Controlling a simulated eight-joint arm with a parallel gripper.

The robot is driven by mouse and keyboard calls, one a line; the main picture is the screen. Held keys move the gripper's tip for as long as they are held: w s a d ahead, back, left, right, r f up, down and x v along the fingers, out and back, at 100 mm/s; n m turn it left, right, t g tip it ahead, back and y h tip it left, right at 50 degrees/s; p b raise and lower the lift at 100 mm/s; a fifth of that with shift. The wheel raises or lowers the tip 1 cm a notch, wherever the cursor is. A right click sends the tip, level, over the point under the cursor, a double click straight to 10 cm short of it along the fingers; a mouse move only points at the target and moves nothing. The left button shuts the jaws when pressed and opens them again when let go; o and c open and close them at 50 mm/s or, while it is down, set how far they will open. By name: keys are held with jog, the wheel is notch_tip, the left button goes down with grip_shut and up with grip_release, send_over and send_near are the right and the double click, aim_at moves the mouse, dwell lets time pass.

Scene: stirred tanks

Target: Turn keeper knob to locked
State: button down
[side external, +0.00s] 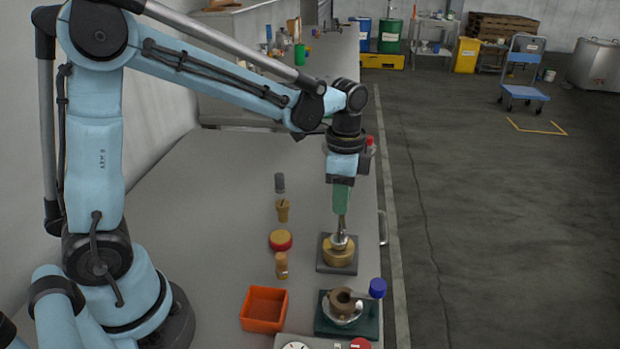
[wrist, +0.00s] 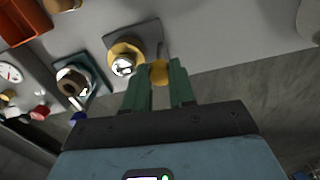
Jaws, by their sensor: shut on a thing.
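My gripper (side external: 342,213) points down above a brass-coloured fitting (side external: 338,256) with a bright metal centre, on a dark square plate (side external: 325,266). In the wrist view, the green fingers of my gripper (wrist: 159,67) are shut on a rounded brass-yellow piece (wrist: 159,74). This piece appears apart from the fitting, whose metal centre (wrist: 123,65) shows beyond the fingers. I cannot tell which part is the keeper knob, or whether the held piece is it. The side view does not show the held piece clearly.
A bronze ring-shaped fitting (side external: 343,300) sits on a green plate beside a blue knob (side external: 377,288). An orange bin (side external: 264,308), a red-and-yellow cap (side external: 280,240) and small brass pieces (side external: 283,210) stand to the left.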

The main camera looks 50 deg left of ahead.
jog(key=shift+m, duration=0.8)
jog(key=c, duration=0.9)
grip_release()
jog(key=shift+c, duration=0.2)
jog(key=shift+r, duration=0.1)
notch_tip(320, 180, up, 12)
